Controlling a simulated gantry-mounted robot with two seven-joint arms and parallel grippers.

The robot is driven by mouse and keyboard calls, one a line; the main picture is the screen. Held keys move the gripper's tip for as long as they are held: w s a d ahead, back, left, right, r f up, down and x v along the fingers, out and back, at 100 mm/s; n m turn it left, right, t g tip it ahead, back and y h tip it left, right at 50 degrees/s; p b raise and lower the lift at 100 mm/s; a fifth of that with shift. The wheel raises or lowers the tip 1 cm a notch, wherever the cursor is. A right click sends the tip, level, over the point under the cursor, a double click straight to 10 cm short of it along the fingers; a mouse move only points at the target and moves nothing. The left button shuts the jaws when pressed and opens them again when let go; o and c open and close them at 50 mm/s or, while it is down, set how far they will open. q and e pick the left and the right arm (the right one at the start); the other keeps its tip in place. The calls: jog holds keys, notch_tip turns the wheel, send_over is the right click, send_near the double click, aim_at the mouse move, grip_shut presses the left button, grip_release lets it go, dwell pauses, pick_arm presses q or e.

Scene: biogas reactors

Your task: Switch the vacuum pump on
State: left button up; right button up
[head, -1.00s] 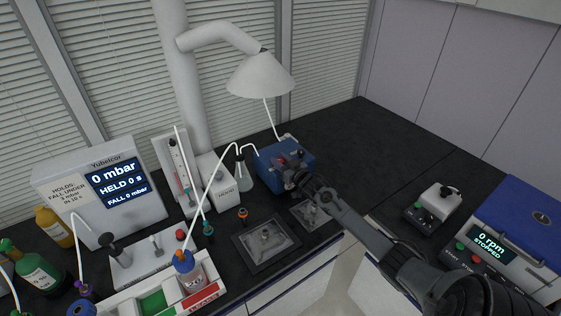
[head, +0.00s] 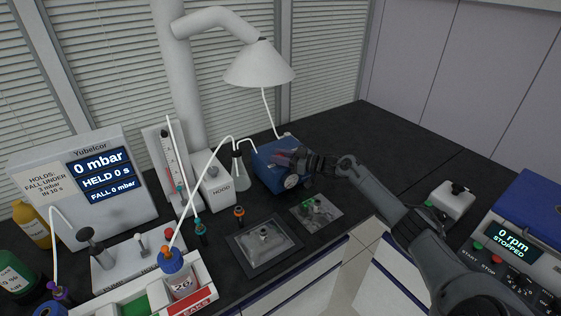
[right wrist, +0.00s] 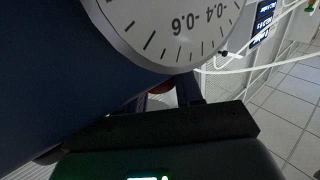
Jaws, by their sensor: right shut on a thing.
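The blue vacuum pump (head: 268,176) stands on the dark bench under the white extraction hood. Its round white gauge (head: 291,181) faces the front and fills the top of the right wrist view (right wrist: 178,25). My right gripper (head: 304,160) is at the pump's right side, just above and behind the gauge. In the right wrist view its fingers (right wrist: 168,96) are shut on a small reddish part (right wrist: 161,88) beside the blue housing. That part is mostly hidden by the fingers and the gauge. My left gripper is not in view.
A flask (head: 241,165) with tubing stands left of the pump. The display (head: 103,173) reads 0 mbar, HELD 0 s. Square plates (head: 264,247) lie in front. A blue-lidded machine (head: 535,215) reading 0 rpm STOPPED is at right. The bench behind the pump is clear.

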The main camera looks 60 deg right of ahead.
jog(key=shift+r, duration=0.25)
jog(key=o, duration=1)
jog(key=shift+w, duration=0.1)
jog(key=shift+c, duration=0.2)
jog(key=shift+f, duration=0.1)
jog(key=shift+p+v, duration=0.35)
jog(key=shift+v, duration=0.5)
jog(key=p+v, duration=0.2)
jog(key=v, duration=0.7)
